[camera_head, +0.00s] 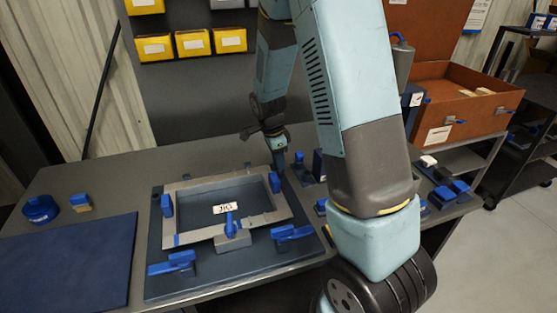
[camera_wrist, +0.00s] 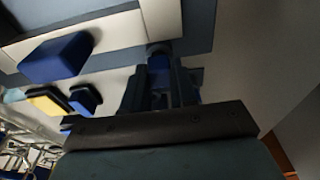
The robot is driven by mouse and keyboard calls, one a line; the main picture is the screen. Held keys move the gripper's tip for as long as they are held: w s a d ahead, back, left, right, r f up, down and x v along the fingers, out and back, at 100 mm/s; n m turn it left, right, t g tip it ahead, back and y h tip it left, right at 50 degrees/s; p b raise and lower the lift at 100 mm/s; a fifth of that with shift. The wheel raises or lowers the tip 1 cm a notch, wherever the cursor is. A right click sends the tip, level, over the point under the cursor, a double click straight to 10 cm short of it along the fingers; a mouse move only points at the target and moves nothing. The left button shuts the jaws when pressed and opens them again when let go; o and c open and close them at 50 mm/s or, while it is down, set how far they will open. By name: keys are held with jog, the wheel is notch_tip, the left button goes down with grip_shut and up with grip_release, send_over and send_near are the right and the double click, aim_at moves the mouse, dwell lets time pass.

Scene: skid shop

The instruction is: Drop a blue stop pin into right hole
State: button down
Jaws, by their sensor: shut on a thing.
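My gripper (camera_head: 278,155) points down at the back right corner of the jig plate (camera_head: 160,281). In the wrist view my gripper (camera_wrist: 160,88) is shut on a blue stop pin (camera_wrist: 158,62), which shows only as a small patch between the fingers. A grey frame (camera_head: 200,183) with a "JIG" label (camera_head: 226,208) inside its opening lies on the plate. A blue block (camera_head: 167,205) stands at the frame's left side and another blue block (camera_head: 274,182) at its right, just in front of my gripper. I cannot make out the right hole or whether the pin touches it.
Blue-handled clamps (camera_head: 175,263) sit along the plate's front. A blue mat (camera_head: 65,262) and a blue round container (camera_head: 40,209) are at left. Small blue and dark parts (camera_head: 300,160) stand right of my gripper. An open brown case (camera_head: 460,110) is at the back right.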

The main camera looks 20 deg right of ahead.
jog(key=shift+c, duration=2.1)
grip_release()
jog(key=shift+r, duration=3.55)
jog(key=shift+r, duration=0.1)
jog(key=s+r+n+t+y, duration=0.1)
jog(key=s+r+n+t, duration=0.1)
jog(key=s+r+n, duration=0.7)
jog(key=s+r+n+t, duration=0.3)
jog(key=s+r+n, duration=0.6)
jog(key=s, duration=0.8)
notch_tip(320, 180, up, 3)
jog(key=shift+r+t+y, duration=0.1)
jog(key=shift+t+y, duration=0.2)
jog(key=shift+y, duration=0.1)
